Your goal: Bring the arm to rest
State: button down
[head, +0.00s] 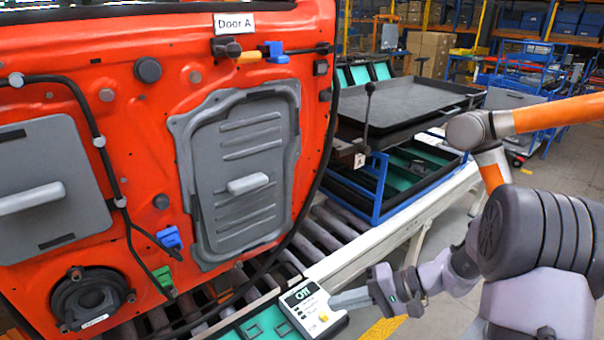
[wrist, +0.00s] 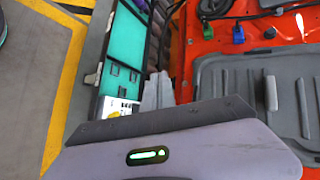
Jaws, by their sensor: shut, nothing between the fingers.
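My gripper (head: 338,300) is shut and empty in the head view. Its grey fingers point left, and their tips show beside a small white-faced device (head: 308,308) with a dark display and a yellow button; I cannot tell whether they touch. In the wrist view my gripper (wrist: 160,78) shows its fingers together, with part of the device (wrist: 117,108) just to their left. My arm reaches in from the right of the head view, with orange and grey links.
An orange-red door panel (head: 320,60), labelled Door A, stands at the left over a roller conveyor (head: 335,222). A dark tray (head: 410,97) with an upright lever stands behind. A teal-lined tray (wrist: 128,40) lies by the gripper.

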jog(key=s+r+m+t+h, duration=0.1)
jog(key=s+r+h, duration=0.4)
jog(key=s, duration=0.5)
jog(key=s+r+t+h, duration=0.3)
jog(key=s+r+h, duration=0.2)
jog(key=s+r, duration=0.4)
jog(key=shift+s+d+r+m, duration=0.2)
jog(key=shift+s+d+m, duration=0.15)
jog(key=shift+s, duration=0.45)
